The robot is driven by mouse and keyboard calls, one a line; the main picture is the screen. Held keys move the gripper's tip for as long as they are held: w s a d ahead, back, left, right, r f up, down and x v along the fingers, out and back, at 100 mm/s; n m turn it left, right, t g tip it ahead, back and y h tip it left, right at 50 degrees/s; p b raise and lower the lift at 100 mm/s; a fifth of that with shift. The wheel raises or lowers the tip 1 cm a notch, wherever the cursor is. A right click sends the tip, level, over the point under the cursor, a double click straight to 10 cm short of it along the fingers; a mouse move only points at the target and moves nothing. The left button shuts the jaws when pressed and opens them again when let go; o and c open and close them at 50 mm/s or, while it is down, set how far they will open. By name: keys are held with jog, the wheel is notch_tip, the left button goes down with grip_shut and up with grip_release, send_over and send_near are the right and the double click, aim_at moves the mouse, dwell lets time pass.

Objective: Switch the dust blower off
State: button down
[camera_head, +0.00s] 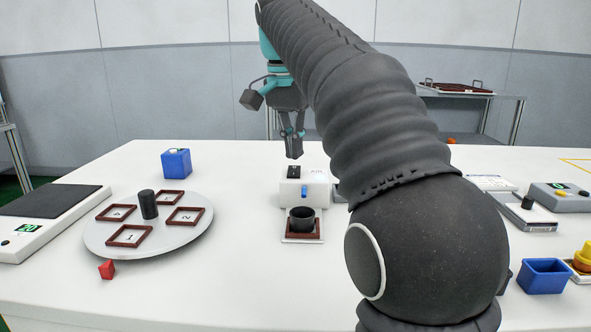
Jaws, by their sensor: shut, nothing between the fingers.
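The dust blower appears to be the small white box (315,190) in the middle of the table, with small lettering on its top. A blue nozzle-like part (304,191) is on its front. A black switch-like piece (294,172) sits on its top left; whether it is set on or off cannot be told. My gripper (294,150) is shut and empty, pointing down just above that black piece. A small gap seems to show between them, but contact is hard to judge from this view.
A black pot (302,214) stands in a brown frame (303,237) before the box. A round turntable (195,242) with brown frames, a blue box (176,163) and a red wedge (106,269) are at left. A blue bin (544,277) is at right. My arm hides the right-centre table.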

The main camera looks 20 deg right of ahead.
aim_at(294, 168)
jog(key=shift+f+b, duration=0.8)
jog(key=shift+f, duration=0.35)
dwell(0.7)
jog(key=shift+r+p, duration=2.15)
jog(key=shift+r, duration=1.4)
